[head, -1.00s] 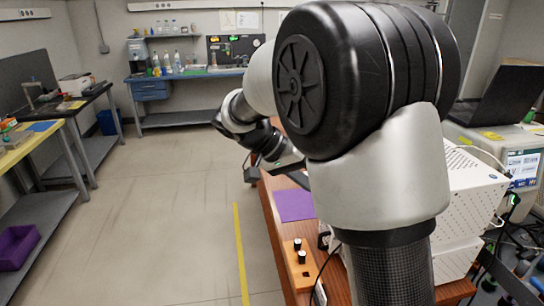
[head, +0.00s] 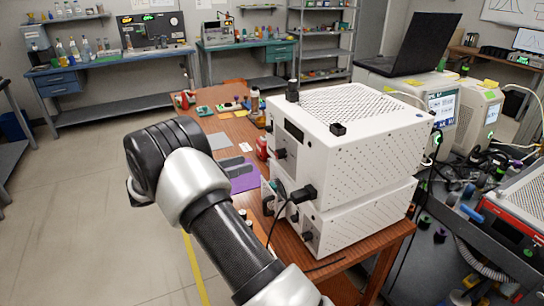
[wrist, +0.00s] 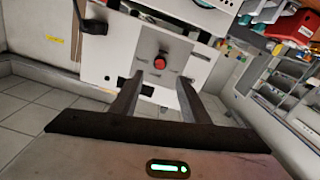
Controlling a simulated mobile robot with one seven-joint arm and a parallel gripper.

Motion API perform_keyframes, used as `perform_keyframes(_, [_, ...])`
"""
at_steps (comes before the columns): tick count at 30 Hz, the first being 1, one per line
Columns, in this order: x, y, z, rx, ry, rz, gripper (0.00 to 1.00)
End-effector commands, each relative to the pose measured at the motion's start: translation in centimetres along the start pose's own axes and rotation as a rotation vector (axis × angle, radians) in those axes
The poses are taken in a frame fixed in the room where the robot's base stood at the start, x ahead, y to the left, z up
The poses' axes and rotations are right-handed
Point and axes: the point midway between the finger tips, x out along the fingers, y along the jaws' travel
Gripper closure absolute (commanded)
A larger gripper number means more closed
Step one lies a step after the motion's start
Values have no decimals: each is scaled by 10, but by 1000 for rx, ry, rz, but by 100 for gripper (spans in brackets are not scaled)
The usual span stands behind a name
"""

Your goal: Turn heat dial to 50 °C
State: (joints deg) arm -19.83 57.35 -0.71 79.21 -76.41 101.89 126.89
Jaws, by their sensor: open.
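In the wrist view a white panel (wrist: 125,62) is straight ahead, tilted in the picture. A round red knob (wrist: 160,62) sits near its middle; I cannot tell if it is the heat dial, and no 50 °C mark is legible. My gripper (wrist: 160,84) is open and empty, its two dark fingers apart and pointing at the panel below the knob. They do not appear to hold the knob. In the head view the white stacked instruments (head: 345,128) stand on the wooden table, with dark knobs and plugs on their left-facing side. My arm hides part of the table there.
A purple mat (head: 243,181) lies on the wooden table (head: 215,125), left of the instruments. A black cable hangs from their front. A laptop (head: 420,42) and another instrument (head: 440,100) stand at right. Open floor (head: 75,200) lies at left.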

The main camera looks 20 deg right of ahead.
Motion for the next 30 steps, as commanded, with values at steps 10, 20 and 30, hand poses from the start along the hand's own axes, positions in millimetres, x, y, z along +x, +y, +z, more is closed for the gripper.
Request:
perform_keyframes(10, [75, 1, 0, -2, -2, 4, 58])
perform_keyframes(20, [106, 0, 0, -1, -2, 0, 58])
perform_keyframes(30, [108, 0, 0, -1, -2, 0, 68])
